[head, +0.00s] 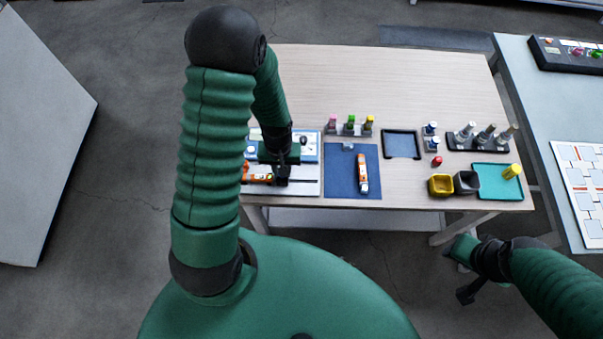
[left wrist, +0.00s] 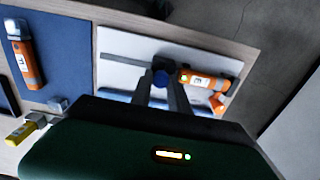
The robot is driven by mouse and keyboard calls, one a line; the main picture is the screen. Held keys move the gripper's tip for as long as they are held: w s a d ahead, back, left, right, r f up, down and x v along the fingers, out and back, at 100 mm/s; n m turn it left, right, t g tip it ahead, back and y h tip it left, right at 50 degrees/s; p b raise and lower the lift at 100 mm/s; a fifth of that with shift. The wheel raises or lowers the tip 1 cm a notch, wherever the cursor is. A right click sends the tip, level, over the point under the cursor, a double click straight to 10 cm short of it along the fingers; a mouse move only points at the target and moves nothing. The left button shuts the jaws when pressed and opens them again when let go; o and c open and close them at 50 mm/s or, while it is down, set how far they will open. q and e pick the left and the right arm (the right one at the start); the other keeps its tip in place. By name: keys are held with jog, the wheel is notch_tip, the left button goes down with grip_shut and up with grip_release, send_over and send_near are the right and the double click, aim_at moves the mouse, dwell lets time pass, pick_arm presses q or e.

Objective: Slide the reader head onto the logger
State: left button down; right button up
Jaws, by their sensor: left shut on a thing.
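An orange logger (head: 257,177) with a white label lies on a white board (head: 309,186) at the table's left front; it also shows in the left wrist view (left wrist: 205,81). My left gripper (head: 282,178) is over the board, beside the logger's end. In the left wrist view my left gripper (left wrist: 162,88) is shut on a round blue knob (left wrist: 160,77), which seems to belong to the reader head. The dark reader head, mostly hidden by the fingers, appears to sit on a grey rail (left wrist: 122,54). The knob is close to the logger's near end; contact is unclear. My right gripper (head: 466,291) hangs off the table's front.
A second orange device (head: 363,174) lies on a blue mat (head: 340,183) right of the board. Small bottles (head: 350,126), a dark-framed tray (head: 401,144), yellow (head: 440,185) and grey bins (head: 466,182), and a teal tray (head: 492,193) stand farther right. The table's back is clear.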

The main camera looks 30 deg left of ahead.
pick_arm(q)
jog(key=shift+s+a, duration=0.25)
dwell(0.4)
jog(key=c, duration=1.3)
grip_release()
notch_tip(320, 180, up, 7)
jog(key=p, duration=0.7)
jog(key=shift+r, duration=0.1)
